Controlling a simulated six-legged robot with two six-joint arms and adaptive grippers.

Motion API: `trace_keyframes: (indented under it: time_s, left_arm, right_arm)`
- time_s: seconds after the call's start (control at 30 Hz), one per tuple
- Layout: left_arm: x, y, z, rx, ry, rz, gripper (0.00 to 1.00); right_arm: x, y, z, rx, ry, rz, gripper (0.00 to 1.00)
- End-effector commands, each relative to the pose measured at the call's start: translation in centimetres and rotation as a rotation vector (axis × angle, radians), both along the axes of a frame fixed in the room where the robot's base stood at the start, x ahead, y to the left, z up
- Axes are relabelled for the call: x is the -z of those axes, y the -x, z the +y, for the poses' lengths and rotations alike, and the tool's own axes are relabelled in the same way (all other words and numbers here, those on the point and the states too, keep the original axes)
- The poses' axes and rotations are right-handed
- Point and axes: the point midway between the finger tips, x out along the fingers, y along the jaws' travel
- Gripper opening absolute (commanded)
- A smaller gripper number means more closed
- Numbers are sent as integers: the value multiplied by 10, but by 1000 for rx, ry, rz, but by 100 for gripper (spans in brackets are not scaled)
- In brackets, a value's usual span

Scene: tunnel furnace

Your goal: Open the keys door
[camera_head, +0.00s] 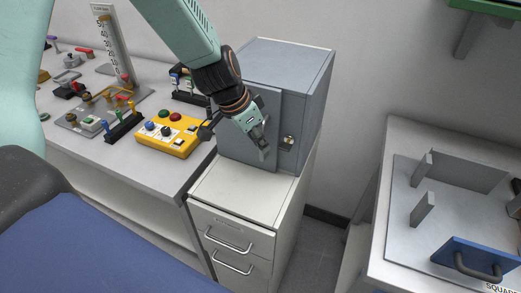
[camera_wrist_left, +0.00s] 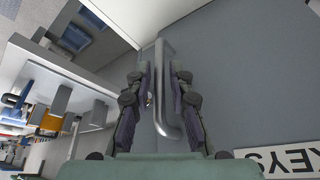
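The keys cabinet is a grey metal box (camera_head: 318,105) on a white drawer unit. Its grey door (camera_head: 266,98) faces me, and part of its KEYS label (camera_wrist_left: 290,160) shows in the left wrist view. A metal bar handle (camera_wrist_left: 161,100) stands out from the door. My left gripper (camera_head: 262,150) is at the door front; in the left wrist view its fingers (camera_wrist_left: 161,78) are on either side of the handle, with small gaps visible. A brass-coloured lock or key part (camera_head: 288,141) is right of the door's edge. I cannot tell whether the door is ajar. My right gripper is not in view.
A yellow button box (camera_head: 168,136) and several small fixtures stand on the left bench (camera_head: 85,150). The white drawer unit (camera_head: 232,215) has bar handles. On the right, a table holds a grey plate (camera_head: 425,225) with upright pieces and a blue handled panel (camera_head: 478,258).

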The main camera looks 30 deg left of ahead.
Motion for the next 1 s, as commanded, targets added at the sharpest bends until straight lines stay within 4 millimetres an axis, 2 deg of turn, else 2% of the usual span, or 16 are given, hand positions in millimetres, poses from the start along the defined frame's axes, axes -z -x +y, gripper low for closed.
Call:
trace_keyframes:
  time_s: [0.03,0.2,0.57,0.83,1.0]
  left_arm:
    - [7,-2,-1,1,-2,0,21]
    - [14,-5,-3,1,0,0,21]
    - [14,-6,-3,1,0,-1,21]
    - [14,-6,-3,0,1,0,0]
    - [14,-6,-3,0,0,0,0]
  right_arm:
    - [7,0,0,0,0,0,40]
    - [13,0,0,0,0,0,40]
    - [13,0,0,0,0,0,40]
    - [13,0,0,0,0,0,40]
    - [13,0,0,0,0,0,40]
